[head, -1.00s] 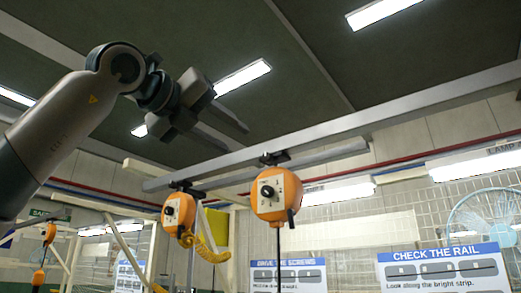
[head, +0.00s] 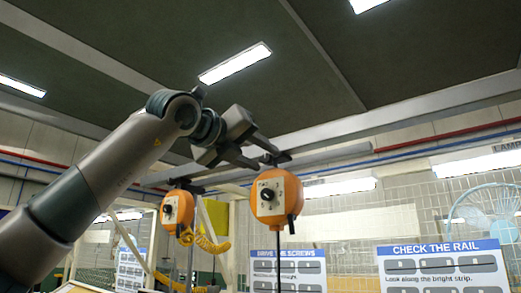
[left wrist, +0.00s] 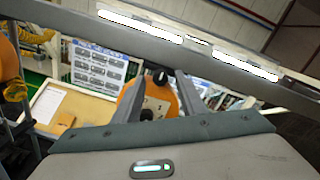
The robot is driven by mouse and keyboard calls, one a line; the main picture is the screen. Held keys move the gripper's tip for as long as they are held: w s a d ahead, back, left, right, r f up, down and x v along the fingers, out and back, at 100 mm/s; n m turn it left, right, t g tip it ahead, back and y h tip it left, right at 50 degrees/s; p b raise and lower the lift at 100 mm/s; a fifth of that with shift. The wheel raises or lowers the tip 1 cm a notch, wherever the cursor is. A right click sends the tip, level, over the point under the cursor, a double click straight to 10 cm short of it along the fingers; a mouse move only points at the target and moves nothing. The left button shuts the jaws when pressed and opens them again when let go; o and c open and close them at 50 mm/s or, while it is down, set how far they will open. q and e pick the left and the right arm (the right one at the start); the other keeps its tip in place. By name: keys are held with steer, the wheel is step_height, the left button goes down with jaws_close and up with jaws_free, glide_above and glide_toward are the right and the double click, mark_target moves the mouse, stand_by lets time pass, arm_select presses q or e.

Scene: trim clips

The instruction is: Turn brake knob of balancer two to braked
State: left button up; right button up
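Two orange balancers hang from a grey rail in the head view. The nearer one (head: 276,196) has a pale face plate, a black round knob (head: 267,195) and a black lever at its lower right. The other balancer (head: 178,209) hangs to its left, with a similar knob (head: 168,209). No number is readable on either. My left gripper (head: 267,157) is open and empty, above and left of the nearer balancer. In the left wrist view, an orange balancer (left wrist: 167,94) and its face plate show between and beyond the open fingers. My right gripper is out of view.
The grey rail (head: 352,129) runs just above the balancers, close to my left gripper. A yellow coiled hose (head: 208,243) hangs by the left balancer. Signs (head: 440,265) and a blue fan (head: 488,210) stand behind. The space before the nearer balancer looks clear.

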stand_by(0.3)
arm_select(q)
steer(key=shift+w, duration=0.1)
jaws_close()
steer(key=shift+m, duration=1.5)
steer(key=m, duration=0.3)
steer(key=shift+m+b, duration=0.3)
steer(key=m, duration=0.5)
steer(key=shift+m+p, duration=0.3)
steer(key=shift+p, duration=0.05)
steer(key=m+p, duration=0.1)
steer(key=m, duration=0.5)
steer(key=shift+h, duration=0.3)
